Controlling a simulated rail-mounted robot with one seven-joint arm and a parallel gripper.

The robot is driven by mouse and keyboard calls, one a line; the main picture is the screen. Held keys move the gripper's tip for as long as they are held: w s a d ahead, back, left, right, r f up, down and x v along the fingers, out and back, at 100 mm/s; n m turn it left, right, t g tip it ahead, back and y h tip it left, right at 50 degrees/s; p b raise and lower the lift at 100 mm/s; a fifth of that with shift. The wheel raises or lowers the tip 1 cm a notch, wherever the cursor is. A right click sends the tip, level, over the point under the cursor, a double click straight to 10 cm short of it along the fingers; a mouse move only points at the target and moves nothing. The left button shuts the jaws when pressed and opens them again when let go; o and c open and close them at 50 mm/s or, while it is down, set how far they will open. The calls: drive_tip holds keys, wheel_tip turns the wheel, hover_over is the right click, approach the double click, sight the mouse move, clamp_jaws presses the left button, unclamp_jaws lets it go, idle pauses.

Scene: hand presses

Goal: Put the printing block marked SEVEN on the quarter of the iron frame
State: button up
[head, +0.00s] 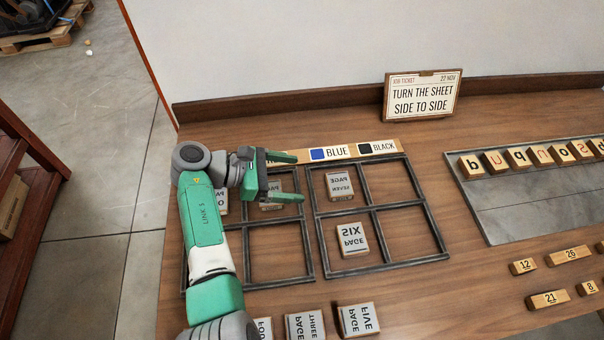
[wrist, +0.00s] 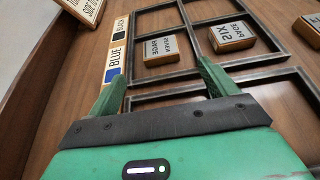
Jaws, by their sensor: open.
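A printing block that seems to read PAGE SEVEN in mirrored letters (head: 339,185) lies in the upper left quarter of the right iron frame (head: 408,205); it also shows in the wrist view (wrist: 160,50). My gripper (head: 300,178) is open and empty, above the upper right of the left iron frame (head: 280,281), just left of that block. In the wrist view, my fingers (wrist: 162,72) point towards the block with a gap between. The block marked SIX (head: 352,240) lies in the right frame's lower left quarter. The right frame's two right quarters are empty.
Two blocks lie in the left frame, one (head: 271,203) partly behind a finger. Blocks FIVE (head: 358,320) and THREE (head: 305,326) lie at the front edge. A colour strip (head: 345,152) lies behind the frames, with a job ticket (head: 423,97). A letter tray (head: 490,215) is right.

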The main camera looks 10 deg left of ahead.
drive_tip(key=shift+w+r+y, duration=0.1)
drive_tip(key=shift+w+y, duration=0.1)
drive_tip(key=shift+y, duration=0.1)
drive_tip(key=w+d+r+m+t+y, duration=0.2)
drive_tip(key=r+m+t+y, duration=0.35)
drive_tip(key=r, duration=0.45)
drive_tip(key=w+d+r+m+t+y, duration=0.2)
drive_tip(key=r+m+t+y, duration=0.25)
drive_tip(key=r+m, duration=0.4)
drive_tip(key=s+d+r+m+t, duration=0.2)
drive_tip(key=s+r+t, duration=0.1)
drive_tip(key=s+r, duration=0.4)
drive_tip(key=s+d+r+m+t+y, duration=0.1)
drive_tip(key=s+d+r+m+t, duration=0.1)
drive_tip(key=s+r, duration=0.6)
drive_tip(key=s+d+r+m+t+y, duration=0.1)
drive_tip(key=s+d+r+m+t, duration=0.2)
drive_tip(key=s+r+t, duration=0.2)
drive_tip(key=s+r, duration=0.3)
drive_tip(key=r, duration=0.3)
drive_tip(key=shift+s+m+t, duration=0.25)
drive_tip(key=shift+m+t, duration=0.15)
